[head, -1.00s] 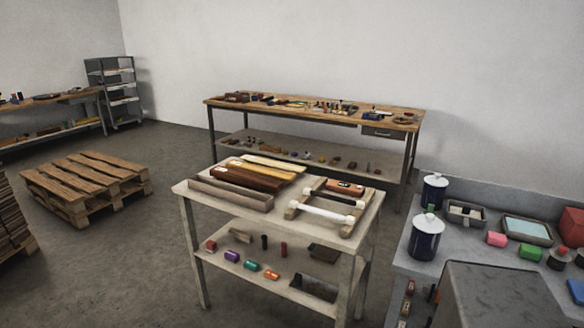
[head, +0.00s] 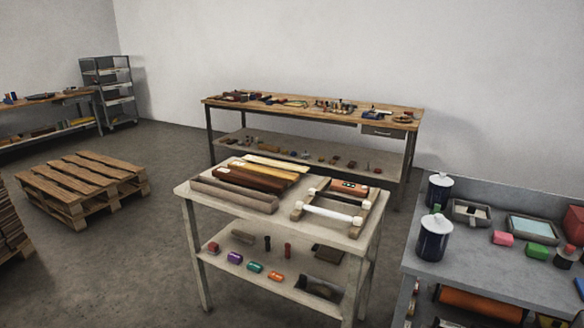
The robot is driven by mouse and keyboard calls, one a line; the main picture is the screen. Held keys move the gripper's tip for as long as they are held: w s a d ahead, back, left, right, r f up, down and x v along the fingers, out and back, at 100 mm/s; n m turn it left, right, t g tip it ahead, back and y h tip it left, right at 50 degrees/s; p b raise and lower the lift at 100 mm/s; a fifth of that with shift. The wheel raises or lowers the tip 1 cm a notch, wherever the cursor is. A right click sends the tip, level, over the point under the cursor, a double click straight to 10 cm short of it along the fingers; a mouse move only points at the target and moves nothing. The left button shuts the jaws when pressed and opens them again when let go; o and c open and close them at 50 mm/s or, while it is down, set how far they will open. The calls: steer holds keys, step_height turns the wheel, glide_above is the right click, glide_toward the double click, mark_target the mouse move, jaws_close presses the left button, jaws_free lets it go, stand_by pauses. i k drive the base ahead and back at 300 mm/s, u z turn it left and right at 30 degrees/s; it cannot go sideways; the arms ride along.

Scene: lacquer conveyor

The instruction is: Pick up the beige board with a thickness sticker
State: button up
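A long beige board (head: 276,163) lies on the top of the small pale table (head: 330,235), at its back left. Darker brown boards (head: 250,179) lie in front of it, and a grey-brown strip (head: 234,195) lies nearest the table's left front edge. A small white mark shows near the left end of the dark boards; I cannot tell whether a thickness sticker is on the beige board. My gripper is not in view.
A wooden rack with white rollers (head: 333,212) fills the table's right side. Small coloured items lie on its lower shelf (head: 300,290). A grey bench (head: 480,265) with lidded pots (head: 433,237) stands right, a long workbench (head: 310,105) behind, a pallet (head: 85,180) left.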

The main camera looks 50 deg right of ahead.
mark_target(257, 170)
steer(key=k, duration=0.2)
steer(key=z, duration=1.55)
steer(key=k, duration=0.9)
steer(key=u, duration=0.15)
steer(key=i, duration=0.8)
steer(key=z, duration=0.05)
